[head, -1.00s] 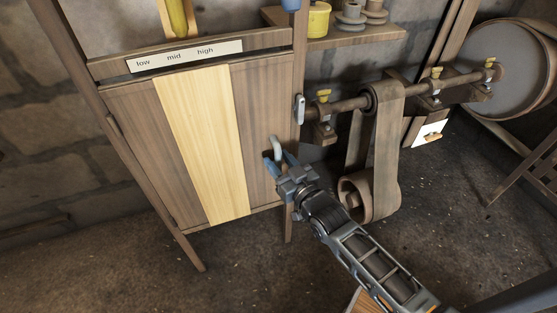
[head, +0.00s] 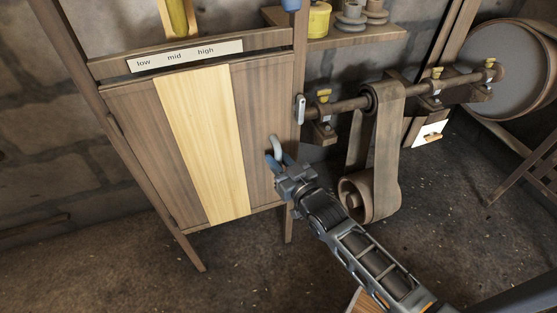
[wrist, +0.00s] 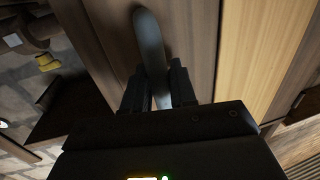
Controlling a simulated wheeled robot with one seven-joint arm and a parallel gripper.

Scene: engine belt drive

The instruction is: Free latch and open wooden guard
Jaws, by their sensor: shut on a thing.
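The wooden guard (head: 212,140) is a panel of dark boards with one pale board down its middle. It looks closed, flush in its frame. A curved grey handle (head: 277,146) stands out from its right board. My gripper (head: 281,164) is at this handle, with its fingers on either side of it. In the wrist view the handle (wrist: 149,40) runs down between the two fingers (wrist: 157,88), and they are shut on it. A small pale metal latch (head: 300,108) sits upright on the frame post at the guard's upper right edge, above my gripper.
A shaft (head: 345,104) with yellow-topped bearings and a wide belt (head: 384,150) stand just right of the guard, near my arm. A low/mid/high label (head: 186,56) is above the guard. The floor (head: 240,262) in front is clear.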

